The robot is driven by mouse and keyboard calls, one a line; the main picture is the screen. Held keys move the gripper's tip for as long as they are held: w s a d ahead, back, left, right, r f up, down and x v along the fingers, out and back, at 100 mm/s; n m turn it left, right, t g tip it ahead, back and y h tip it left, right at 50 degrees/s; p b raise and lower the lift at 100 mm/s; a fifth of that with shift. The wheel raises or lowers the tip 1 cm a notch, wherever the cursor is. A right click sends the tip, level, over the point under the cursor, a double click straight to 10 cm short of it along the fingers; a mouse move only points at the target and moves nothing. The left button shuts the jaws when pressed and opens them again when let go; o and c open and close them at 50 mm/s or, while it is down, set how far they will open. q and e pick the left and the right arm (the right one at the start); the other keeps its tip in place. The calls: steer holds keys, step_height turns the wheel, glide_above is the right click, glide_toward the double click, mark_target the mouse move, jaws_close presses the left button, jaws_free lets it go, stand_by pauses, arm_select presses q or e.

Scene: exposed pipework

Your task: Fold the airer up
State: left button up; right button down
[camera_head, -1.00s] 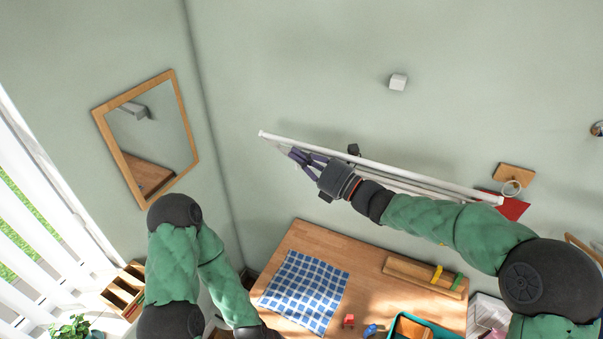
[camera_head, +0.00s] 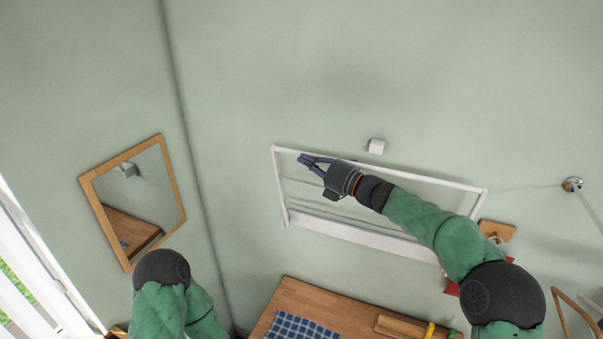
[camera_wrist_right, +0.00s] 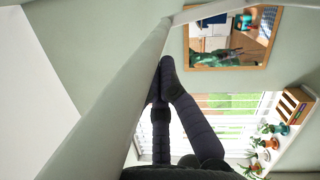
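The airer (camera_head: 440,181) is a white rectangular frame on the green wall, its front bar raised high and its lower rail (camera_head: 355,233) against the wall. Thin rods run between its sides. A small white block (camera_head: 376,146) is on the wall just above the front bar. My right gripper (camera_head: 303,159) is at the front bar near its left end. In the right wrist view its dark fingers (camera_wrist_right: 166,66) come together at the tips, close beside the white bar (camera_wrist_right: 120,85); contact is unclear. My left gripper is out of view; only part of that arm shows.
A wood-framed mirror (camera_head: 130,200) hangs on the left wall. A wooden table (camera_head: 290,297) with a blue checked cloth (camera_head: 300,327) stands below. A wooden wall plate (camera_head: 497,230) and a red item are right of the airer. The wall above is clear.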

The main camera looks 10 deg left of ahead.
steer(key=shift+w+d+r, duration=0.2)
steer(key=shift+w, duration=0.55)
steer(key=shift+w+d+r, duration=0.2)
steer(key=shift+w, duration=0.5)
